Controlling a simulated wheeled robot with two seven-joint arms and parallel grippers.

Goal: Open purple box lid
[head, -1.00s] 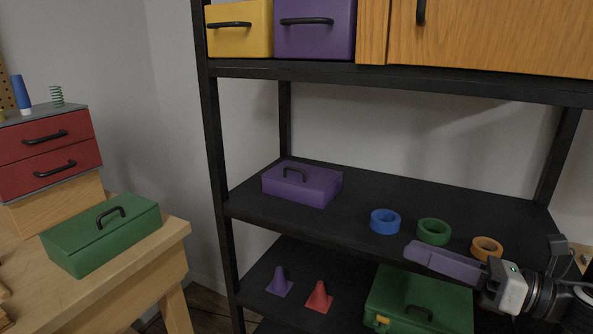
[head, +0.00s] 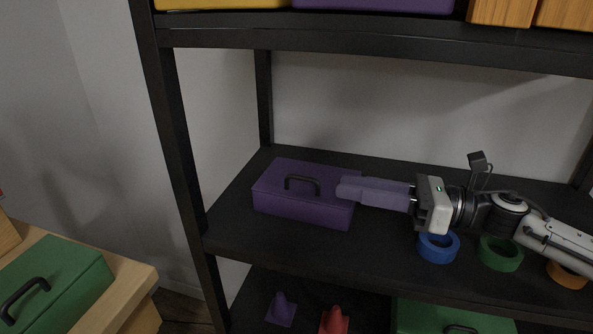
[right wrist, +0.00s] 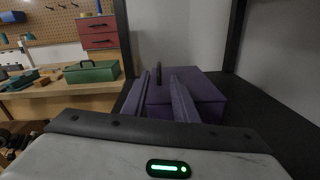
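The purple box (head: 300,208) sits on the middle shelf with its lid closed. Its black handle (head: 302,183) lies on top of the lid. My right gripper (head: 345,189) reaches in from the right, its long purple-grey fingertips at the box's right end, near the lid edge. I cannot tell whether they touch the box. In the right wrist view the two fingers (right wrist: 161,95) stand apart with nothing between them, and the purple box (right wrist: 205,88) shows just beyond them with its handle (right wrist: 158,72). My left gripper is not in view.
Blue (head: 438,258), green (head: 501,264) and orange (head: 568,276) rings lie on the shelf below my right arm. A black shelf post (head: 172,120) stands left of the box. A green toolbox (head: 70,290) sits on the wooden bench at left. The shelf behind the box is clear.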

